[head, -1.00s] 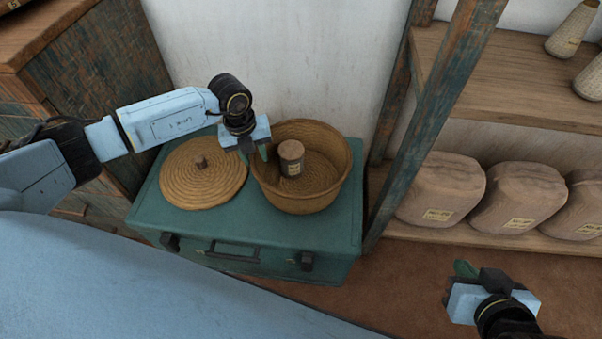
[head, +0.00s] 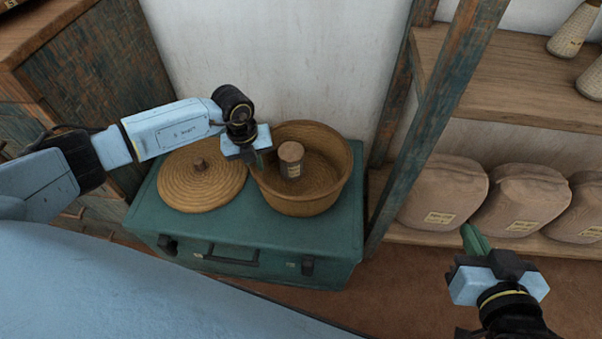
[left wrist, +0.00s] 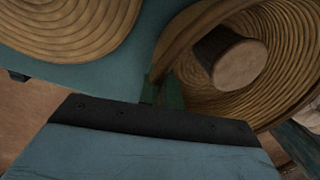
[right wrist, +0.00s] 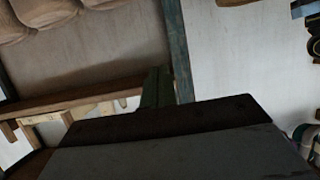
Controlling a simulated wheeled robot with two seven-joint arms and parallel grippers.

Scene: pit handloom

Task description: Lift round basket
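The round basket (head: 318,203) is a woven brown bowl standing upright on a green trunk (head: 190,232). My left gripper (head: 256,160) is at the basket's left rim. In the left wrist view its green fingers (left wrist: 163,92) sit close together on either side of the basket wall (left wrist: 172,48), shut on it. The fingertips are partly hidden. My right gripper (head: 474,240) is empty at the lower right, its fingers together, away from the basket.
A round woven lid (head: 205,180) lies on the trunk left of the basket. A shelf post (head: 425,120) rises close to the trunk's right side. Shelves on the right hold several wrapped bundles (head: 445,190). A wooden cabinet (head: 95,75) stands at the left.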

